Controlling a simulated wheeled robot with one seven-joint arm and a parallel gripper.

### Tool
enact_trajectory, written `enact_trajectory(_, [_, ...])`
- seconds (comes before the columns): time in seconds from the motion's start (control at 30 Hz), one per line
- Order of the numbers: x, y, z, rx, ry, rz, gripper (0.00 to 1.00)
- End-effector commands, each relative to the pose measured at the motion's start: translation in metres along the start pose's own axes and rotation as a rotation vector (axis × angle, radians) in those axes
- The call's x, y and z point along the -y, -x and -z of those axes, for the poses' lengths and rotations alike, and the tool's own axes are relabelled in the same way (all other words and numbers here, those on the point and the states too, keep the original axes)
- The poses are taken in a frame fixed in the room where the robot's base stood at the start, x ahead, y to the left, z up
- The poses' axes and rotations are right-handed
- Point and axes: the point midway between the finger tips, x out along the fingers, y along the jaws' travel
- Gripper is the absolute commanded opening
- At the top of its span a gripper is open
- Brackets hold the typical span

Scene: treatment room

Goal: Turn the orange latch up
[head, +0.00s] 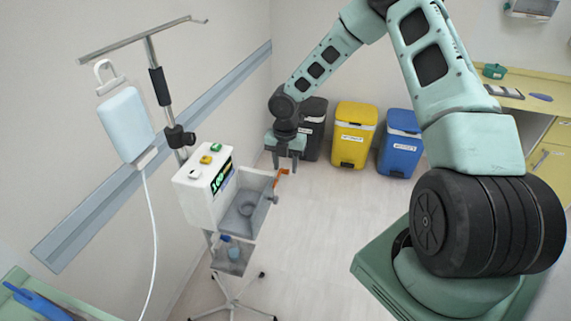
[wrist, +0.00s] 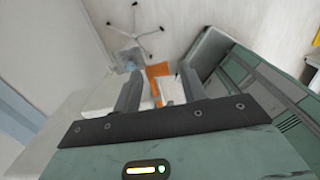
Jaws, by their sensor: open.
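The orange latch (head: 281,180) is at the right edge of the open grey compartment (head: 262,181) attached to the white pump box (head: 203,190). In the head view it slants, its top end to the right. My gripper (head: 286,168) points down right above the latch, its two fingers apart. In the wrist view my gripper (wrist: 161,68) is open, and the orange latch (wrist: 157,71) shows between and beyond the fingertips. Another orange strip shows below it there. I see nothing held. I cannot tell whether a finger touches the latch.
The pump box is on a wheeled pole stand with a fluid bag (head: 126,124) and tube at left. A lower tray (head: 232,262) holds a blue-capped bottle. Black, yellow (head: 354,134) and blue (head: 400,142) bins stand behind. A yellow counter is at right. The floor between is clear.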

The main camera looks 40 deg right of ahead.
Motion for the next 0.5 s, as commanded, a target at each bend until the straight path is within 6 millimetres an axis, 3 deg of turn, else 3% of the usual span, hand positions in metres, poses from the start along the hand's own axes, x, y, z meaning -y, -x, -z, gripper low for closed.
enact_trajectory(0.4, [0.0001,-0.0092,0.0004,0.0,0.001,0.001,0.42])
enact_trajectory(0.5, [0.0003,-0.0092,0.0004,0.0,0.001,0.001,0.17])
